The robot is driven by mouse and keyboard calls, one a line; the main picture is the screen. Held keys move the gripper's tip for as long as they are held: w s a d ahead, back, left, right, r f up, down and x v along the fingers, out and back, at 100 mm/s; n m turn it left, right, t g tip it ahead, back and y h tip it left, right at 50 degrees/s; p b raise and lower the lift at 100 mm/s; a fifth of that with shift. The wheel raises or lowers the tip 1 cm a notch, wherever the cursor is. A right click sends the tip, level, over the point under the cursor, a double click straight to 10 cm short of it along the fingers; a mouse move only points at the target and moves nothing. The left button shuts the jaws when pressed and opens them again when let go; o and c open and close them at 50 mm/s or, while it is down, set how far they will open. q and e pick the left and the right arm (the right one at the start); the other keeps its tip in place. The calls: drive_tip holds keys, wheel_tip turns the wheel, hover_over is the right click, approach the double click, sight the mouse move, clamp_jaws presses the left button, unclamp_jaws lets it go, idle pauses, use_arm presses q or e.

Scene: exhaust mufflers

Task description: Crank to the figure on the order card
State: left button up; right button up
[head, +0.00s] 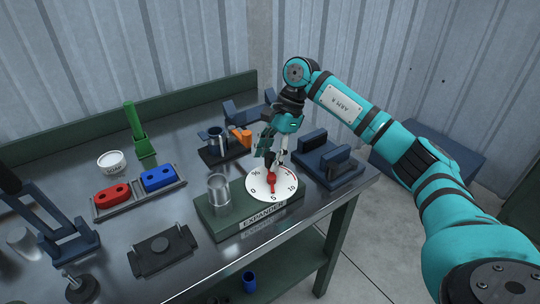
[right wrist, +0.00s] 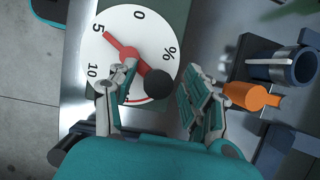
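The expander (head: 263,215) is a green block with a white dial (head: 258,189) marked 0, 5, 10 and %. Its red pointer (head: 272,180) points close to the 5; it also shows in the right wrist view (right wrist: 118,46). A black ball knob (right wrist: 158,83) sits over the dial on the side away from the pointer tip. My right gripper (head: 275,160) is just above the dial. In the right wrist view its fingers (right wrist: 155,95) are apart, with the knob between them and no clear contact. My left gripper is not in view. I cannot make out an order card.
A metal cylinder (head: 219,189) stands on the block. A blue bracket fixture (head: 328,160) is right of the dial; a cup and orange part (head: 241,137) stand behind. Red (head: 112,194) and blue (head: 158,178) blocks sit in a tray at left.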

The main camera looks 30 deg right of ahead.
drive_tip(key=v, duration=1.2)
idle(0.4)
